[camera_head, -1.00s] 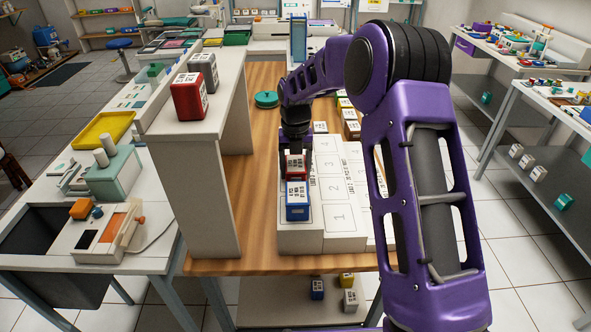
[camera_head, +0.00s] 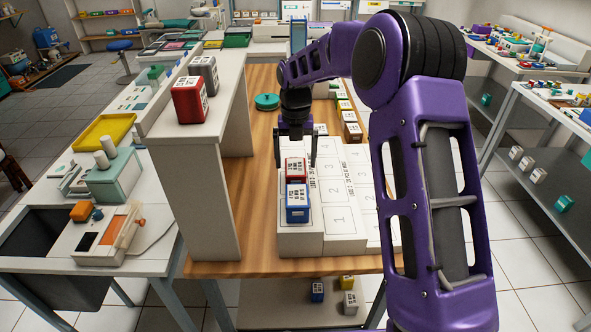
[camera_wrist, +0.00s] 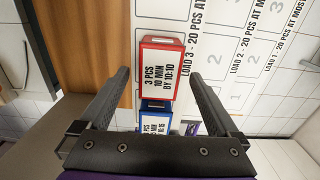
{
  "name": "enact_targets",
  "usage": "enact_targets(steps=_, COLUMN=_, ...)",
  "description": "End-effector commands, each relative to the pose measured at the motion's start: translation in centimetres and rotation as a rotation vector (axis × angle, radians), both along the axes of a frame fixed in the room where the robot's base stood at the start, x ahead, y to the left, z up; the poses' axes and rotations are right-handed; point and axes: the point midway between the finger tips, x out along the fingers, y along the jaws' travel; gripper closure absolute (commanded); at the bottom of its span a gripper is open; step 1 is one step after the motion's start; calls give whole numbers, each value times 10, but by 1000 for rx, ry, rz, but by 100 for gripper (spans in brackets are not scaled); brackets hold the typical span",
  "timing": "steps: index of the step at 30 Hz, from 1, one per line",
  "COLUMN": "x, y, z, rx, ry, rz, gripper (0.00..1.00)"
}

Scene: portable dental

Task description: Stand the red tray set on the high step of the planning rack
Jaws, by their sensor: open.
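The red tray set (camera_head: 296,171) stands upright on the left, highest-looking step of the white planning rack (camera_head: 335,215). The blue tray set (camera_head: 297,203) stands just in front of it on the same step, close to it. In the wrist view the red set (camera_wrist: 161,70) has a white label reading "3 PCS 10 MIN BY 10:10", beside the print "LOAD 3 - 20 PCS AT MOST". My gripper (camera_head: 296,150) is open above and behind the red set. Its fingers (camera_wrist: 159,76) are apart, with clear gaps either side of the red set in the wrist view.
Another red box (camera_head: 189,101) and a grey box (camera_head: 204,74) stand on the raised white shelf (camera_head: 165,122) at left. Several boxes line the wooden table (camera_head: 257,200) behind the rack, with a green round item (camera_head: 267,101). The lower steps look bare where visible.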

Motion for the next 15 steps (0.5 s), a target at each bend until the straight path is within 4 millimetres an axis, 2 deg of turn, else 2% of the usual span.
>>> enact_targets(steps=1, x=1, y=0, z=14, rx=1, ry=-4, rz=-1, gripper=3)
enact_targets(steps=6, x=0, y=0, z=47, rx=1, ry=-2, rz=0, gripper=3)
enact_targets(steps=10, x=0, y=0, z=65, rx=0, ry=-1, rz=0, gripper=3)
enact_targets(steps=15, x=0, y=0, z=74, rx=0, ry=0, rz=0, gripper=3)
